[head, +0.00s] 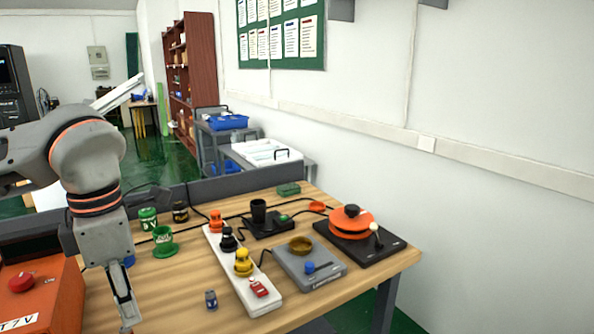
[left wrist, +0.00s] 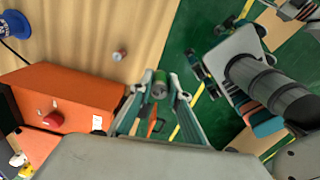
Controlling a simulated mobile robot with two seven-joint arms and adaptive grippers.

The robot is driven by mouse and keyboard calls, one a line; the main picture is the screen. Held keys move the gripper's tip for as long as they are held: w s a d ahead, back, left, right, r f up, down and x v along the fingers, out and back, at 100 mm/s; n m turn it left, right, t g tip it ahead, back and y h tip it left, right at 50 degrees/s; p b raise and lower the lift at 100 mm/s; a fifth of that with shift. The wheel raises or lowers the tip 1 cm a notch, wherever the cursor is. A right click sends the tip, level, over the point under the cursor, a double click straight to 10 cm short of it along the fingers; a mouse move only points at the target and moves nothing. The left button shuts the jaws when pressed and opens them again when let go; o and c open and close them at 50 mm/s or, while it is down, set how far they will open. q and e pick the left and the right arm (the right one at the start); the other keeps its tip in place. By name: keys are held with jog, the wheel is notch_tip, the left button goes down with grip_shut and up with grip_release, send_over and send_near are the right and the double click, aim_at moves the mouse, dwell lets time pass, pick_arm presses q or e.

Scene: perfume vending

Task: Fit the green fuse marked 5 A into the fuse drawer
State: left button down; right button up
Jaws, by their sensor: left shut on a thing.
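My left gripper (head: 128,312) is low at the front left of the table, beside the orange box. In the left wrist view it (left wrist: 160,92) is shut on a small green cylinder with a metal end, the green fuse (left wrist: 160,87). Its 5 A marking cannot be read, and the fuse cannot be made out in the head view. A second small fuse-like piece, blue with metal ends (head: 210,299), stands on the table to the right of the gripper; it also shows in the left wrist view (left wrist: 119,55). I cannot clearly make out the fuse drawer. My right gripper is not seen.
The orange box (head: 45,297) with a red button (head: 21,283) stands at the left. A white power strip (head: 240,273), a grey scale-like device (head: 310,270) and an orange round fixture (head: 350,222) stand to the right. Green jars stand behind. Bare wood lies around the blue piece.

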pick_arm(q)
jog(key=f+m, duration=0.4)
jog(key=m, duration=0.3)
jog(key=w+d+f+m, duration=0.1)
jog(key=f+m, duration=0.3)
jog(key=m, duration=0.4)
jog(key=f+m+p, duration=0.1)
jog(key=f+m, duration=0.3)
jog(key=m, duration=0.4)
jog(key=shift+w+d+f, duration=0.3)
jog(key=shift+w+d, duration=0.05)
jog(key=shift+d+f+m, duration=0.1)
jog(key=shift+f+m, duration=0.55)
jog(key=shift+m, duration=0.65)
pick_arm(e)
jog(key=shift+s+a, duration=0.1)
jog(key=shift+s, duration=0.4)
